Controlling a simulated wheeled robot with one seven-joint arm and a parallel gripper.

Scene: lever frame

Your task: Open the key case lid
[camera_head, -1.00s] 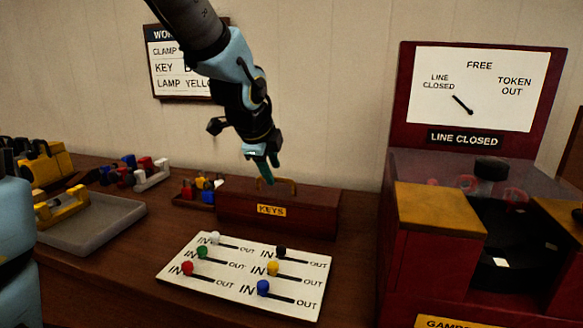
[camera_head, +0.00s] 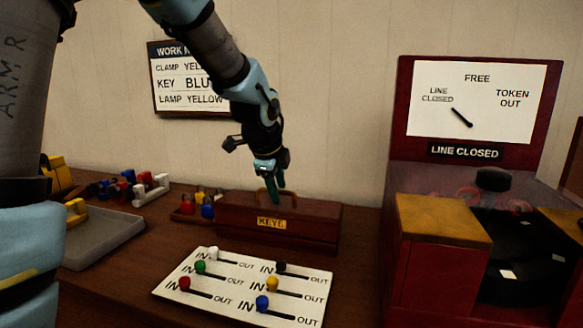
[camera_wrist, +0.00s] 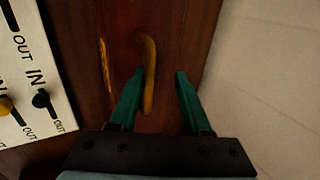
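The key case (camera_head: 240,218) is a long dark red-brown wooden box with a yellow KEYS label, standing on the bench; its lid is closed. A brass handle (camera_wrist: 150,72) stands on the lid. My gripper (camera_head: 275,190) is over the lid at the handle. In the wrist view my gripper (camera_wrist: 160,78) is open, with its two green fingers apart. The handle's near part lies between the fingers, close to the left finger; I cannot tell whether they touch. In the head view the gripper partly hides the handle.
A white IN/OUT board (camera_head: 245,288) with coloured knobs lies in front of the case. A red machine (camera_head: 440,250) with a LINE CLOSED dial stands at right. A grey tray (camera_head: 105,240) and coloured pieces (camera_head: 150,190) are at left. Bench between case and machine is clear.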

